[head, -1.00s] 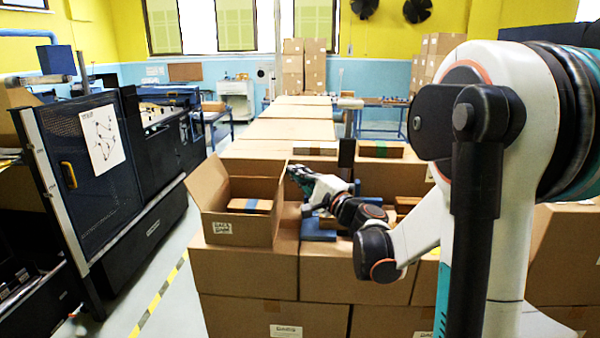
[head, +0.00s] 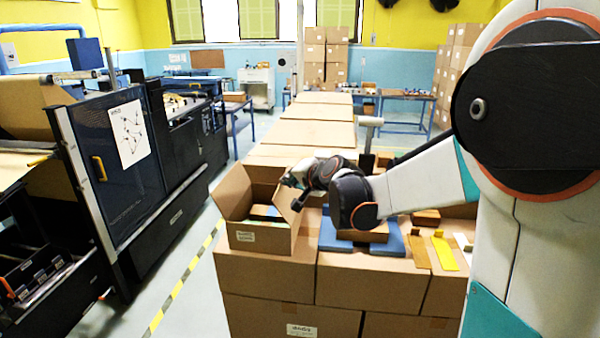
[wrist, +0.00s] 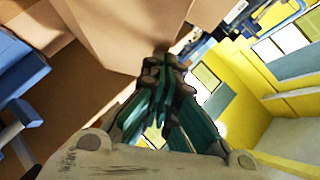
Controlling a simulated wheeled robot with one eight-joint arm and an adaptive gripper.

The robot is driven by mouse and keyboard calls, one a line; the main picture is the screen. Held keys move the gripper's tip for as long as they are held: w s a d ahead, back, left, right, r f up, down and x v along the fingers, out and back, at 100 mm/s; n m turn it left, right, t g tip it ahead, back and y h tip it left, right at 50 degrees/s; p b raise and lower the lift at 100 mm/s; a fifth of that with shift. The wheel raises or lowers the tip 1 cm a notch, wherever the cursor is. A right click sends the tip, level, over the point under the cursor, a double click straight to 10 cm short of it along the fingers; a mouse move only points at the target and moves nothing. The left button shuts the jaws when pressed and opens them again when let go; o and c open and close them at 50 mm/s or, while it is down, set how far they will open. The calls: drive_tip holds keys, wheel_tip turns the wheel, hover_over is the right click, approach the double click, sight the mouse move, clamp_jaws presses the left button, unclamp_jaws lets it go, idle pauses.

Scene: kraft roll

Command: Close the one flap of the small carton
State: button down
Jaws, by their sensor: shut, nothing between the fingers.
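The small open carton (head: 260,239) stands at the left end of the stacked boxes, with a white label on its front. A panel (head: 234,193) rises at its left side, and another (head: 301,207) stands at its right edge. I cannot tell surely which is the flap. My gripper (head: 288,182) is at the carton's back right, close to the right panel; contact is unclear. In the wrist view my gripper (wrist: 162,65) is shut and empty, with a cardboard panel (wrist: 125,35) just beyond its fingertips.
Right of the carton, a blue tray (head: 335,239) bears a brown box (head: 365,233) under my arm. A tan strip (head: 418,251) and a yellow strip (head: 443,254) lie farther right. A dark machine (head: 115,170) stands at left across a floor aisle (head: 190,270).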

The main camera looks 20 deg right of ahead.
drive_tip(key=shift+w+a+f+n+g+h+p, duration=0.2)
drive_tip(key=shift+w+a+n+g+h, duration=0.15)
drive_tip(key=shift+a+g, duration=0.15)
drive_tip(key=shift+w+a+f+n+g+h+p, duration=0.15)
drive_tip(key=shift+w+a+n+g+h, duration=0.2)
drive_tip(key=shift+a, duration=0.2)
drive_tip(key=w+a+f+n+g+h+b, duration=0.1)
drive_tip(key=w+a+f+n+g+h, duration=0.1)
drive_tip(key=a+f+n+g+h, duration=0.1)
drive_tip(key=shift+w+a+f+h, duration=0.25)
drive_tip(key=shift+f+h, duration=0.25)
drive_tip(key=shift+f, duration=0.3)
drive_tip(key=shift+a+f+g+b, duration=0.1)
drive_tip(key=shift+g+b, duration=0.15)
drive_tip(key=shift+b, duration=0.05)
